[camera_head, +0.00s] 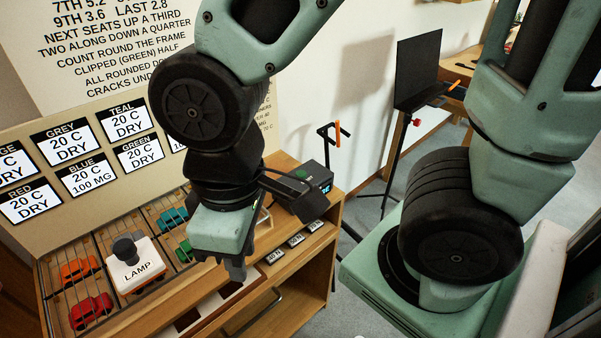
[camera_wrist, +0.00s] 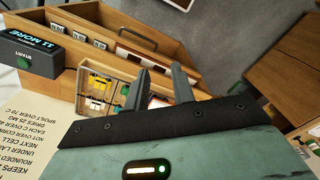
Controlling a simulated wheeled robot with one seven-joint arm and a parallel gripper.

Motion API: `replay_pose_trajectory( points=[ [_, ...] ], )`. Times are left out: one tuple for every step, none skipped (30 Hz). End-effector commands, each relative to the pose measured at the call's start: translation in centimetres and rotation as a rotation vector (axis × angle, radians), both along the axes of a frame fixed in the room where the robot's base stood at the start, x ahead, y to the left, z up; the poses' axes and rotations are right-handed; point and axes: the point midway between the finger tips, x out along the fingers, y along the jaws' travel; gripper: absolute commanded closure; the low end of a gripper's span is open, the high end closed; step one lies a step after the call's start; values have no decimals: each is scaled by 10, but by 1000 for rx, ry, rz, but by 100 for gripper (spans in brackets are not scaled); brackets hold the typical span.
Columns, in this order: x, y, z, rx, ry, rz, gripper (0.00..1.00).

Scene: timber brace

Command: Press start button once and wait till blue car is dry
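The start button (camera_wrist: 23,63) is green, marked START, on a dark box (camera_wrist: 35,50) whose display reads "11 MORE" in the wrist view. In the head view the box (camera_head: 314,207) stands right of my gripper (camera_head: 236,268). In the wrist view my gripper (camera_wrist: 160,78) has a gap between its fingers, holds nothing and is apart from the button. The white lamp (camera_head: 137,265) sits on the wire rack between orange and red cars on the left and teal and green cars on the right. I cannot make out the blue car; the lamp covers part of the middle cells.
The orange car (camera_head: 79,269), red car (camera_head: 91,310), teal car (camera_head: 172,218) and green car (camera_head: 185,249) lie in the rack. A sign (camera_head: 88,175) reads "BLUE 20 C 100 MG". Small labelled blocks (camera_head: 296,240) stand along the bench. A dark panel on a stand (camera_head: 418,68) is behind.

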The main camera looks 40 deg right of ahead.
Motion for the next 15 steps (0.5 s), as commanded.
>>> replay_pose_trajectory(
  points=[
    [0,0,0,0,0,0,90],
    [0,0,0,0,0,0,98],
    [0,0,0,0,0,0,100],
    [0,0,0,0,0,0,100],
    [0,0,0,0,0,0,100],
    [0,0,0,0,0,0,100],
    [0,0,0,0,0,0,100],
    [0,0,0,0,0,0,100],
    [0,0,0,0,0,0,100],
    [0,0,0,0,0,0,100],
    [0,0,0,0,0,0,100],
    [0,0,0,0,0,0,100],
    [0,0,0,0,0,0,100],
    [0,0,0,0,0,0,100],
    [0,0,0,0,0,0,100]
  ],
)
